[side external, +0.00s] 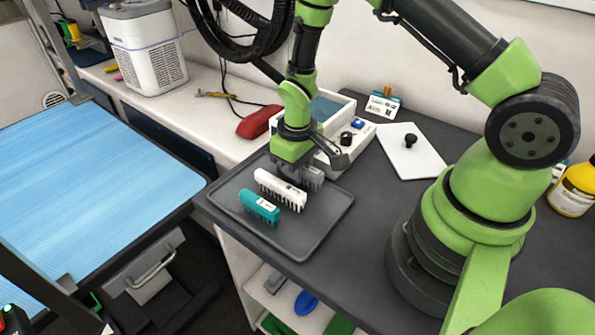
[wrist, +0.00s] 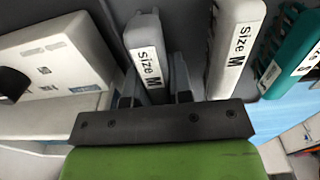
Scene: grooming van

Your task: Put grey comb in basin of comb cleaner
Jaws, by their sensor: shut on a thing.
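The grey comb (wrist: 146,55), labelled "Size M", sits between the fingers of my gripper (wrist: 156,95) in the wrist view. My gripper (side external: 300,172) is shut on it, low over the far part of the dark tray (side external: 310,240) in the side view. There the grey comb (side external: 314,178) is partly hidden by my gripper and the white comb; I cannot tell whether it touches the tray. The comb cleaner (side external: 352,145) is a white box with a blue-looking basin (side external: 325,108), just behind my gripper and partly hidden by my arm.
A white comb (side external: 280,190) and a teal comb (side external: 260,207) stand on the tray close beside the grey one. A white lid with a black knob (side external: 410,160) lies right of the cleaner. A red case (side external: 258,122) lies to its left.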

